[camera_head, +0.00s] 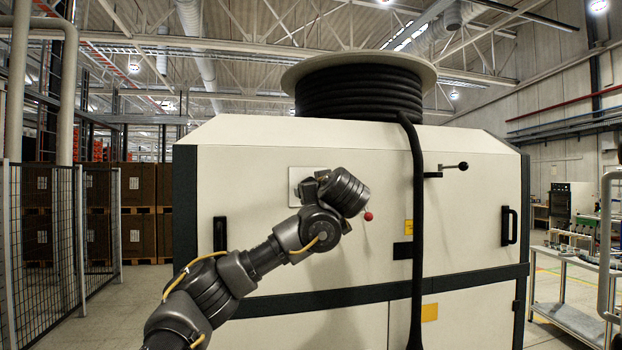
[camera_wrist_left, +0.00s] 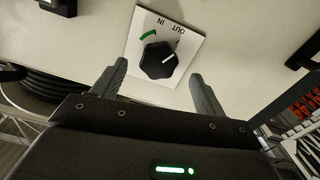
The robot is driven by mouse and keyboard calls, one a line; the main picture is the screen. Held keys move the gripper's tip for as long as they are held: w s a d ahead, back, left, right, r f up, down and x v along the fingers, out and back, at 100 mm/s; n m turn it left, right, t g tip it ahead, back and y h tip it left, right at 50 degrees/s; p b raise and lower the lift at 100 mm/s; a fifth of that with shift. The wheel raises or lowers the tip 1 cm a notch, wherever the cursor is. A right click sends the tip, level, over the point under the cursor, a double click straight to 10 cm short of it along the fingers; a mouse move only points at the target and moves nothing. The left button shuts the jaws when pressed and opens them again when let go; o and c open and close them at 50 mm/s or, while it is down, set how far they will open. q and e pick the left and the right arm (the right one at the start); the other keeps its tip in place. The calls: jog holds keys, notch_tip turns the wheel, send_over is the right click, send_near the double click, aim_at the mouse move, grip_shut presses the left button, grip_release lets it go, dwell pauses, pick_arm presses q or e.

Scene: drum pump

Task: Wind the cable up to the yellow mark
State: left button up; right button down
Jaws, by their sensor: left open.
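The black cable (camera_head: 417,200) is wound in several turns on the pale drum (camera_head: 410,62) on top of the cabinet, and its free length hangs down the cabinet front. Its lower end is out of frame. A yellow square (camera_head: 430,312) is low on the front, just right of the cable. My left gripper (camera_wrist_left: 158,68) is open, its fingers on either side of a black knob (camera_wrist_left: 158,60), with no visible grip. The knob sits on a white plate (camera_head: 296,178) marked IN and OUT, with a green arc near IN. Its white line points up and right in the wrist view.
The cream cabinet (camera_head: 260,150) has black handles and a black-ended lever (camera_head: 462,166) right of the cable. A red ball (camera_head: 368,216) shows beside my left wrist. A mesh fence (camera_head: 45,240) stands left and a metal trolley (camera_head: 570,310) right.

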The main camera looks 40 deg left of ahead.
pick_arm(q)
jog(key=p+x, duration=0.2)
jog(key=x, duration=0.2)
jog(key=shift+w+a, duration=0.15)
jog(key=c, duration=1)
